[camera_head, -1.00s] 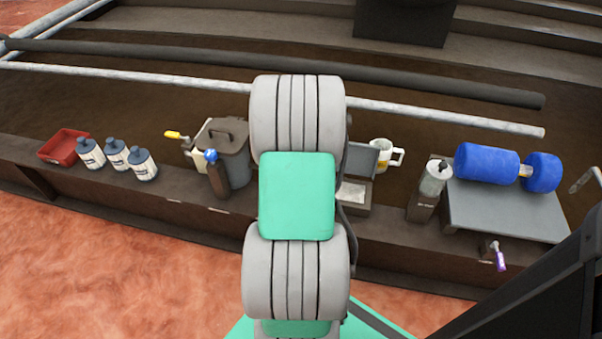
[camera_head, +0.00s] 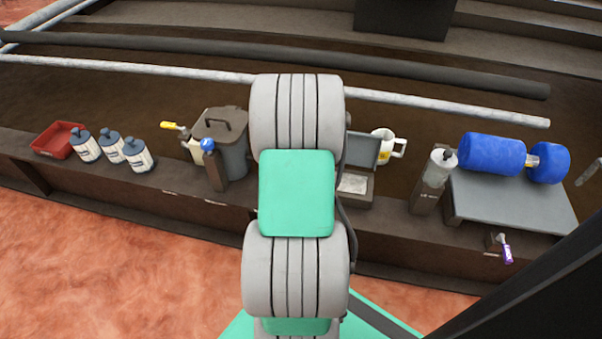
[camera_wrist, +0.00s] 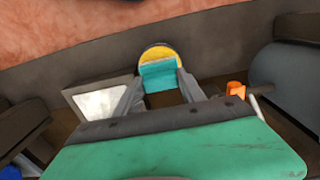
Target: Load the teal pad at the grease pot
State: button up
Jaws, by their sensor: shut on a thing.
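In the wrist view, my gripper (camera_wrist: 157,90) has its two grey fingers on either side of a teal pad (camera_wrist: 158,76). It is shut on the pad. A rounded yellow surface with a grey rim (camera_wrist: 158,54) shows right beyond the pad; I cannot tell if it is the grease pot's content or part of the held thing, nor if they touch. In the head view, my arm hides the gripper and pad. A dark grey lidded pot (camera_head: 228,145) stands left of my arm; I cannot tell whether it is the grease pot.
An open-lidded box (camera_head: 357,180) and a white mug (camera_head: 387,146) stand right of my arm. Farther right are a pump bottle (camera_head: 437,168) and a blue roller (camera_head: 492,154) on a grey stand (camera_head: 510,200). Several bottles (camera_head: 110,147) and a red tray (camera_head: 58,139) stand left.

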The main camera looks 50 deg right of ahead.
jog(key=shift+f, duration=0.6)
dwell(1.7)
notch_tip(320, 180, up, 7)
jog(key=p, duration=0.6)
